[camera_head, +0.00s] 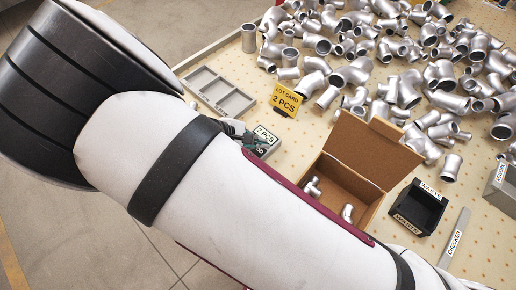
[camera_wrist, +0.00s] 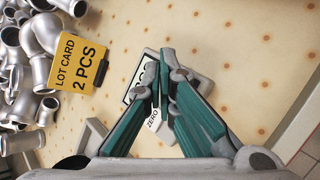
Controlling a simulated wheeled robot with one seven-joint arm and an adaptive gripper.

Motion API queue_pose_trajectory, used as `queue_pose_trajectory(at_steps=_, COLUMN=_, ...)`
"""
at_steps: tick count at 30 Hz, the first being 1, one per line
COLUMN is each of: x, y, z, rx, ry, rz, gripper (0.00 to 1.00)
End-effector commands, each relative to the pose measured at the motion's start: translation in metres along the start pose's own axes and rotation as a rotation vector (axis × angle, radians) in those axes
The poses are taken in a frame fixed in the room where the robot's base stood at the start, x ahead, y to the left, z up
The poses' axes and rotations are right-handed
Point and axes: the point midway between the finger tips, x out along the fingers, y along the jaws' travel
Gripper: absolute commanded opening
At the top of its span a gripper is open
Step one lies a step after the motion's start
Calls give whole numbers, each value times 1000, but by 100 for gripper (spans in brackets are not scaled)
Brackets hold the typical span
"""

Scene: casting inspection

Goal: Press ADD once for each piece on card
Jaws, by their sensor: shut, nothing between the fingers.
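The yellow lot card (camera_head: 285,101) reads 2 PCS and stands on the table; it also shows in the wrist view (camera_wrist: 79,65). A white ZERO label (camera_wrist: 153,120) shows beside the fingers. The ADD button is hidden or not readable. I cannot tell whether the fingertips touch the counter.
An open cardboard box (camera_head: 345,190) holds a few metal fittings. A black waste bin (camera_head: 417,207) and a CHECKED strip (camera_head: 457,236) lie right of it. A grey divided tray (camera_head: 219,93) is left of the card. Many loose fittings (camera_head: 410,88) cover the back.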

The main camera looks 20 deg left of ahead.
Motion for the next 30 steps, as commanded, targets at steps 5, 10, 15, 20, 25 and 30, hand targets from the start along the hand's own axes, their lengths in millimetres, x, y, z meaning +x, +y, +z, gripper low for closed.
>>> queue_pose_trajectory(at_steps=5, x=-14, y=8, z=10, rx=0, ry=1, rz=0, gripper=0)
queue_pose_trajectory(at_steps=10, x=-25, y=16, z=18, rx=1, ry=1, rz=-1, gripper=0)
queue_pose_trajectory(at_steps=15, x=-29, y=20, z=21, rx=0, ry=0, rz=0, gripper=0)
queue_pose_trajectory(at_steps=20, x=-28, y=20, z=20, rx=0, ry=0, rz=0, gripper=0)
queue_pose_trajectory(at_steps=25, x=-28, y=20, z=20, rx=0, ry=0, rz=0, gripper=0)
queue_pose_trajectory(at_steps=30, x=-28, y=20, z=20, rx=0, ry=0, rz=0, gripper=0)
